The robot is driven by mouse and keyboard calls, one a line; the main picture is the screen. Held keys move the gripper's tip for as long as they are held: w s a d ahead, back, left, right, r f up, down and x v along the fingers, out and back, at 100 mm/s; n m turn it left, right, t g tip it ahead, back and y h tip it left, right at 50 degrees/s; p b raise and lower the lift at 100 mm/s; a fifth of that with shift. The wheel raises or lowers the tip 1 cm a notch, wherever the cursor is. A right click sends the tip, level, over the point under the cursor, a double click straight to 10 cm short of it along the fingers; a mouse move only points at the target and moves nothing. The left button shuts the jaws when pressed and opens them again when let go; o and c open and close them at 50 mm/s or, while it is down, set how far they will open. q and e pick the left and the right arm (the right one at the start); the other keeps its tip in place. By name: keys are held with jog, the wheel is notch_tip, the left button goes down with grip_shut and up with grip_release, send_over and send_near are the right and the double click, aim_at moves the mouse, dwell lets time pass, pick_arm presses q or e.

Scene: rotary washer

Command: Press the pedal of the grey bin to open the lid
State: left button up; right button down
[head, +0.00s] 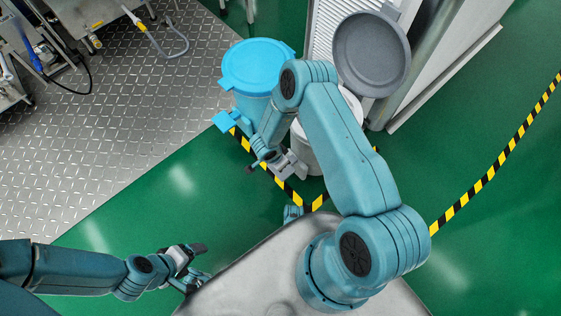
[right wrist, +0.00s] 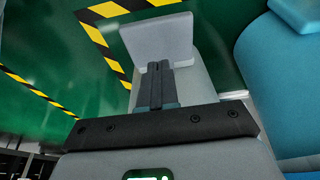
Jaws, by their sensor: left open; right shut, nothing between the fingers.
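The grey bin (head: 318,150) stands behind my right arm, which hides much of it. Its dark grey lid (head: 372,55) stands raised, tilted back from the rim. The grey pedal (right wrist: 158,38) shows in the right wrist view as a flat plate beyond my right fingertips. My right gripper (head: 280,165) is shut and empty, low at the near side of the bin; it also shows in the right wrist view (right wrist: 160,68). Its fingertips overlap the pedal's near part; contact cannot be told. My left gripper (head: 205,262) is open and empty at the lower left, away from the bins.
A blue bin (head: 258,65) with its lid down stands left of the grey bin, its blue pedal (head: 226,122) towards me. Yellow-black tape (head: 242,140) marks the green floor around both. A white cabinet (head: 335,20) stands behind. Green floor is free at the left front.

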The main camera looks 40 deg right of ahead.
jog(key=p+v, duration=0.2)
jog(key=v, duration=0.5)
jog(key=shift+r, duration=0.15)
jog(key=s+a+r+n+y, duration=0.7)
jog(key=s+a+r+n, duration=0.2)
jog(key=s+a+n, duration=0.5)
notch_tip(320, 180, up, 26)
jog(key=n+p, duration=0.1)
jog(key=p, duration=2.5)
jog(key=shift+d, duration=0.35)
jog(key=shift+w, duration=0.1)
jog(key=shift+r, duration=0.1)
